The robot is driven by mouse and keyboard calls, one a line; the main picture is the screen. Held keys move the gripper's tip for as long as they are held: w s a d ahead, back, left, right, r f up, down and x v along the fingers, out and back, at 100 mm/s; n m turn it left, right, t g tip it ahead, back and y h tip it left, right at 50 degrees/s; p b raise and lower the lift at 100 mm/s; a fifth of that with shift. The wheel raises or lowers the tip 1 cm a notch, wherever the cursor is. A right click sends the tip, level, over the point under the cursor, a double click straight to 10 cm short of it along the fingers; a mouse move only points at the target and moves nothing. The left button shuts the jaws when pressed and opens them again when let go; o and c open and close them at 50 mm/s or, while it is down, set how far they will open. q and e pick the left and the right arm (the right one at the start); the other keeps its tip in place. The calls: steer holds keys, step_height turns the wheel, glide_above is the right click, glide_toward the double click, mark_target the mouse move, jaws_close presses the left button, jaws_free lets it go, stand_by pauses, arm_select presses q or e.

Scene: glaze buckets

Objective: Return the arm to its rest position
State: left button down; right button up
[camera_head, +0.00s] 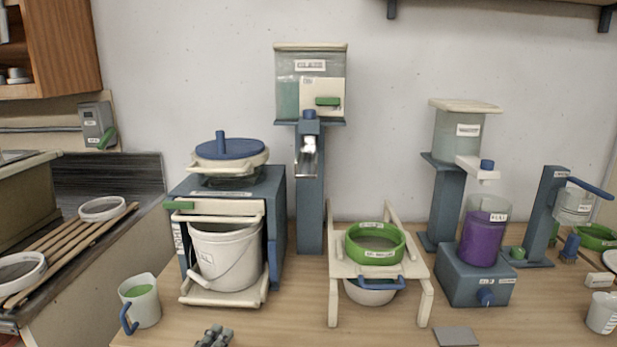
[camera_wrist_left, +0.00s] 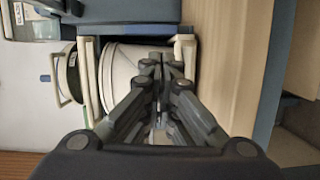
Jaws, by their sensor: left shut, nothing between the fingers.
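My left gripper (camera_head: 213,337) shows at the bottom edge of the head view, low over the front of the table and in front of the white bucket. Its fingers are together with nothing between them. In the left wrist view the shut fingers (camera_wrist_left: 160,66) point toward the white bucket (camera_wrist_left: 120,72). They appear apart from it, though the exact gap is hard to tell. My right gripper is in neither view.
The white bucket (camera_head: 226,256) stands in the blue dispenser frame (camera_head: 276,215). A cup with green contents (camera_head: 140,302) stands left of the gripper. A wooden stand (camera_head: 333,290) with a green sieve (camera_head: 375,244) is to the right. Bare tabletop (camera_head: 290,315) lies between.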

arm_select(q)
steer(key=s+d+f+m+g, duration=0.3)
steer(key=s+f+m, duration=0.2)
steer(key=s, duration=0.1)
steer(key=s+d+f+m+g, duration=0.3)
steer(key=s+f+m+g, duration=0.1)
steer(key=s+f, duration=0.15)
steer(key=s+a+f+m+g+y, duration=0.2)
steer(key=s+a+m+g+y, duration=0.1)
steer(key=s, duration=0.7)
steer(key=s+a+f+m+g+y, duration=0.2)
steer(key=s+a+m+g, duration=0.15)
steer(key=s, duration=0.65)
step_height(320, 180, down, 26)
steer(key=s+g+p, duration=0.1)
steer(key=s, duration=0.2)
steer(key=s+a+f+g+p, duration=0.1)
steer(key=s+a+f, duration=0.2)
steer(key=s+f, duration=1.1)
steer(key=shift+s+a+f+m, duration=0.2)
steer(key=shift+s+m, duration=0.15)
steer(key=shift+s, duration=0.8)
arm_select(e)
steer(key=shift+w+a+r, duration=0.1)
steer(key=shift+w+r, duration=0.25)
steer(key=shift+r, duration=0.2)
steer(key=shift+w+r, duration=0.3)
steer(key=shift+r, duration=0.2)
